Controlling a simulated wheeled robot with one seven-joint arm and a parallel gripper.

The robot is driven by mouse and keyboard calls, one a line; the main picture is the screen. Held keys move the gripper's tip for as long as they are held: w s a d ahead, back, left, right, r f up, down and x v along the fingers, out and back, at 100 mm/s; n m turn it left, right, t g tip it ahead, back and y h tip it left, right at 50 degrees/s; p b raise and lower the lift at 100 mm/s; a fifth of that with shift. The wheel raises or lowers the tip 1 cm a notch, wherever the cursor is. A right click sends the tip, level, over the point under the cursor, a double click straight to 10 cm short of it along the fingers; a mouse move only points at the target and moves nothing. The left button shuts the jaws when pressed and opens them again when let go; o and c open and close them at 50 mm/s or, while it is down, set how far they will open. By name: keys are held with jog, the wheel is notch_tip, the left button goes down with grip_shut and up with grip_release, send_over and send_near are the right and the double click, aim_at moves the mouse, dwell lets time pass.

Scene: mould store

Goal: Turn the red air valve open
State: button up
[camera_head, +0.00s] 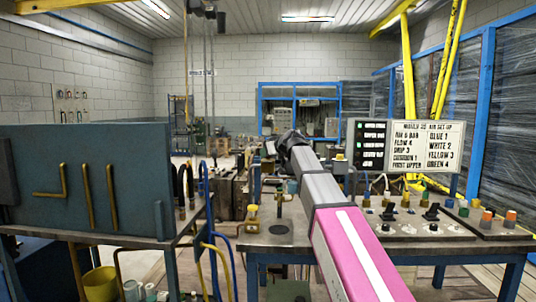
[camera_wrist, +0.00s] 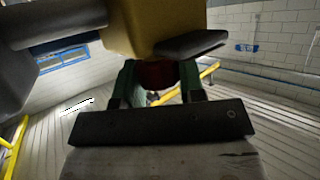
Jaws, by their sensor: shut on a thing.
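In the wrist view my gripper (camera_wrist: 160,78) has its two green-sided fingers closed around a dark red part (camera_wrist: 157,72), which looks like the red valve's handle. The part sits under a yellow block (camera_wrist: 150,28), touching or very near it. Dark shapes hide much of it, and its turn angle cannot be told. In the head view my arm reaches from the lower right to the middle, and my gripper (camera_head: 289,139) shows only as a dark shape at its far end. The red valve cannot be made out there.
A workbench (camera_head: 290,247) stands ahead, with a panel of coloured fittings (camera_head: 430,228) at right. A set-up sign (camera_head: 425,146) stands behind it. A blue-grey steel block (camera_head: 90,185) with brass pipes fills the left. Hoses (camera_head: 222,256) hang between them. A yellow bucket (camera_head: 100,284) is below.

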jog(key=shift+n+g+y, duration=0.3)
jog(key=shift+n+g, duration=0.1)
jog(key=o, duration=0.9)
jog(key=shift+f, duration=0.1)
jog(key=shift+s, duration=0.1)
jog(key=v, duration=1)
jog(key=shift+s+d, duration=0.25)
